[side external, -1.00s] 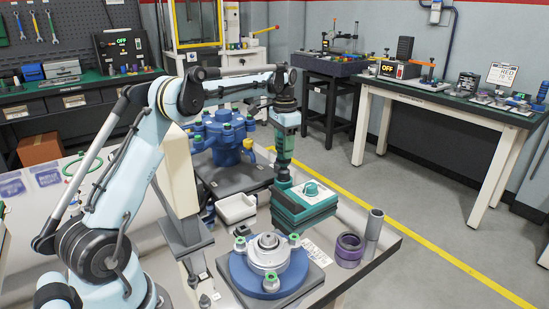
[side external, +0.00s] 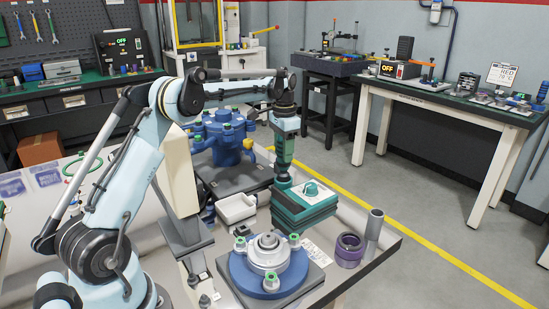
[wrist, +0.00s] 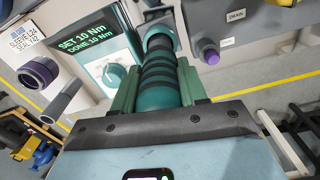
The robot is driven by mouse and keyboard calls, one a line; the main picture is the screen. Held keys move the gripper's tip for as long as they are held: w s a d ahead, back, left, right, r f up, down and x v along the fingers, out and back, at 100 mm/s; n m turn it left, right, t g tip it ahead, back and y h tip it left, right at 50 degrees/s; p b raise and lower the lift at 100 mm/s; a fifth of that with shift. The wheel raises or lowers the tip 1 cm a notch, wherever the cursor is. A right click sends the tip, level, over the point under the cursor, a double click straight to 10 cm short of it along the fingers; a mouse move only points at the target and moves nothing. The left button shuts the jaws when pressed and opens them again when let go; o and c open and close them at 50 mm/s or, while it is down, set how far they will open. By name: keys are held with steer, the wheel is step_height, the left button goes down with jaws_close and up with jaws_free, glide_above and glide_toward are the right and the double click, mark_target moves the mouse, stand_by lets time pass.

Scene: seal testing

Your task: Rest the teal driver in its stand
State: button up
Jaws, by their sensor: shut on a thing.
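The teal driver (wrist: 160,75), with dark bands, is between my gripper's (wrist: 155,100) green fingers in the wrist view. My gripper is shut on it. In the side view the driver (side external: 284,150) hangs nearly upright below my gripper (side external: 285,132), at the back left of a teal box. A grey plate (wrist: 170,20) shows by the driver's far end. I cannot tell whether this is the stand or whether they touch.
A blue round fixture (side external: 268,270) with a grey hub stands in front of the box. A white tray (side external: 236,208) lies to the left of the box, with a blue pump-like unit (side external: 220,140) behind.

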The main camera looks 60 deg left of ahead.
steer(key=shift+f, duration=0.8)
stand_by(1.0)
steer(key=o, duration=1.3)
steer(key=shift+c, duration=0.2)
steer(key=shift+r, duration=4.5)
steer(key=shift+d, duration=0.1)
steer(key=s+d+r+t, duration=0.4)
steer(key=s+d, duration=0.4)
steer(key=d, duration=0.5)
steer(key=s+d+f+t, duration=0.1)
steer(key=s+d+f, duration=0.1)
steer(key=s, duration=0.2)
steer(key=s+d+f+n+t, duration=0.1)
steer(key=s+d+f, duration=0.2)
steer(key=s, duration=0.1)
steer(key=s+d+f+t, duration=0.1)
steer(key=s+d+f, duration=0.1)
steer(key=s+f, duration=0.1)
steer(key=shift+s+d+f+n, duration=0.25)
steer(key=shift+s+d+n, duration=0.15)
steer(key=shift+s, duration=0.35)
